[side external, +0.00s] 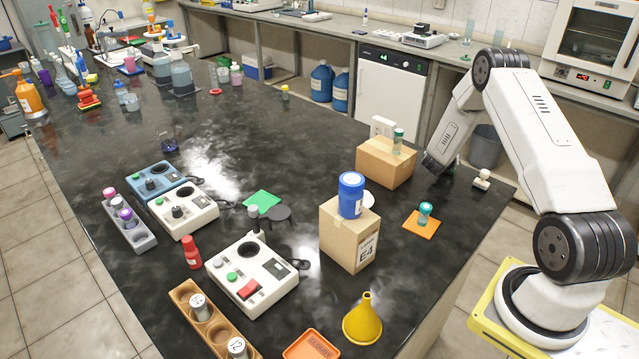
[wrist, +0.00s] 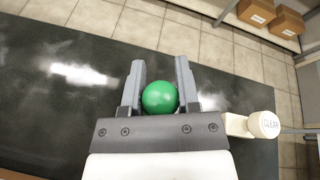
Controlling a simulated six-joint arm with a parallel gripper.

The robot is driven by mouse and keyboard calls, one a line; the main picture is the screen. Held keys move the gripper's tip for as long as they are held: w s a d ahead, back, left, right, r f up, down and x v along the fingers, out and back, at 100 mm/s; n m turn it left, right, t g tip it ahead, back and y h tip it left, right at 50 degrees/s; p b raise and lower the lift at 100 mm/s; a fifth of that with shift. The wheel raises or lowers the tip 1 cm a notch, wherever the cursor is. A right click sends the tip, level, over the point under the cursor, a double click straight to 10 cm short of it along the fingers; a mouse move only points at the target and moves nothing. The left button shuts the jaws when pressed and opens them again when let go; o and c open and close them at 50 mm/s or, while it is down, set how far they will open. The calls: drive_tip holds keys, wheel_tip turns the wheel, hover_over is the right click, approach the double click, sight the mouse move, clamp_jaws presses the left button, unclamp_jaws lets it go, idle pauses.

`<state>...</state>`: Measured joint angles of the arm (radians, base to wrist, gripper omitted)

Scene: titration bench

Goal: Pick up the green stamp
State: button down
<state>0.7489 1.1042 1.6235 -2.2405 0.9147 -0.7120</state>
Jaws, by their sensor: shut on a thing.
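The green stamp (wrist: 160,98) shows in the wrist view as a round green knob between the two grey fingers. My gripper (wrist: 160,85) is shut on it.
A cream stamp marked CLEAR (wrist: 264,125) stands close to the right of my gripper; it also shows in the side view (side external: 482,180). A cardboard box (side external: 386,165) with a vial on top is close by. An orange mat (side external: 411,228) bears another vial.

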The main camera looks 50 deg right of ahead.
drive_tip(key=shift+r, duration=0.8)
drive_tip(key=s+a+r, duration=0.9)
drive_tip(key=a+r, duration=0.1)
drive_tip(key=r, duration=0.1)
drive_tip(key=shift+s+r, duration=0.15)
drive_tip(key=shift+s, duration=0.2)
drive_tip(key=shift+r, duration=0.1)
